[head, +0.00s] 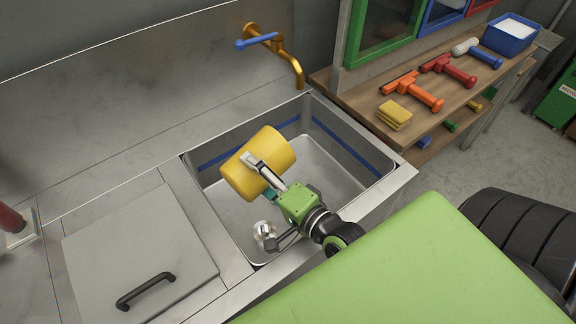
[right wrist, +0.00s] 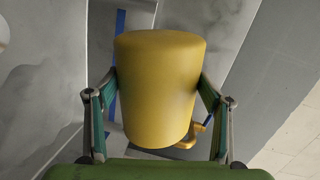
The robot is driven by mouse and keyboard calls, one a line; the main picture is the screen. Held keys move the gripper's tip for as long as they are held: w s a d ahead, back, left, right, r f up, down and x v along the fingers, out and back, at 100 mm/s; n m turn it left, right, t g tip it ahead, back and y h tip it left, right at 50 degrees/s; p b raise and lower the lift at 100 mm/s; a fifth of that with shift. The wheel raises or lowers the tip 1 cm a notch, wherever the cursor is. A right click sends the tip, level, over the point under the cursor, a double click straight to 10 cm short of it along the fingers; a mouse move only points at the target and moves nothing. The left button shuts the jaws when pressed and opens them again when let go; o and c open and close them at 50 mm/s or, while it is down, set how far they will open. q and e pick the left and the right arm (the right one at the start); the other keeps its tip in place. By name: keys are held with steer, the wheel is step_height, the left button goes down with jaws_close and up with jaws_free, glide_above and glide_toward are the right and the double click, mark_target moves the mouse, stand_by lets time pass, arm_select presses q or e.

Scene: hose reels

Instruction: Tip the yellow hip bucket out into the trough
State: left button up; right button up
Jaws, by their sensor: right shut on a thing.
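The yellow bucket (head: 257,150) is tilted well over on its side, above the steel trough (head: 330,165) and within its walls. My right gripper (head: 264,174) is shut on the bucket, with one finger showing along its near side. In the right wrist view the bucket (right wrist: 156,85) sits between both fingers, one on each side. The bucket's open mouth and any contents do not show. My left gripper is not in view.
A brass tap (head: 290,60) with a blue lever (head: 256,40) stands behind the trough. A grey lid with a black handle (head: 146,290) lies to the left. A wooden shelf (head: 365,105) with squeegees, a yellow sponge (head: 394,116) and a blue bin (head: 510,35) is at the right.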

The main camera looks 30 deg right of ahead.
mark_target(245, 177)
steer(key=shift+s+a+r+n+p, duration=0.15)
steer(key=shift+a+r+n+p, duration=0.2)
steer(key=shift+a+p, duration=0.35)
steer(key=shift+a+f+n+h+p, duration=0.1)
steer(key=shift+a+n+h+p, duration=0.15)
steer(key=shift+n+p, duration=0.3)
steer(key=r+n+p, duration=0.1)
steer(key=n+p, duration=0.1)
steer(key=p, duration=0.1)
steer(key=r+n+t+h+p, duration=0.1)
steer(key=r+n+p, duration=0.1)
steer(key=p, duration=0.1)
steer(key=r+n+p, duration=0.2)
steer(key=n, duration=0.1)
steer(key=shift+s+a+r+h+p, duration=0.15)
steer(key=shift+a+h+p, duration=0.1)
steer(key=shift+p, duration=0.15)
steer(key=n, duration=0.1)
steer(key=a+n, duration=0.1)
steer(key=n, duration=0.1)
steer(key=shift+s+t, duration=0.15)
steer(key=shift+t, duration=0.25)
steer(key=shift+r+n+p, duration=0.5)
steer(key=shift+n+p, duration=0.2)
steer(key=shift+n, duration=0.2)
steer(key=shift+r+n, duration=0.25)
steer(key=shift+n, duration=0.25)
